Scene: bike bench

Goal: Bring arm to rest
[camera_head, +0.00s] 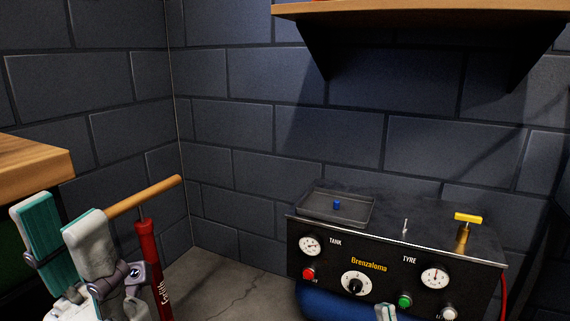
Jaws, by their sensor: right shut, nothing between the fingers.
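My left gripper (62,232) is at the lower left. Its two pale fingers with teal pads stand apart, and I see nothing between them. Its right finger overlaps the left end of a wooden pump handle; I cannot tell whether they touch. Only a small teal and pale fingertip part of my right gripper (386,312) shows at the bottom edge, in front of the compressor panel. It is shut and empty. The rest of my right arm is out of view.
The red floor pump (149,255) with its wooden handle (155,190) stands beside my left gripper. The black compressor (330,260) carries a grey tray (317,209) with a blue piece (337,204). A wooden bench edge (38,168) is left; a wooden shelf (430,10) is above.

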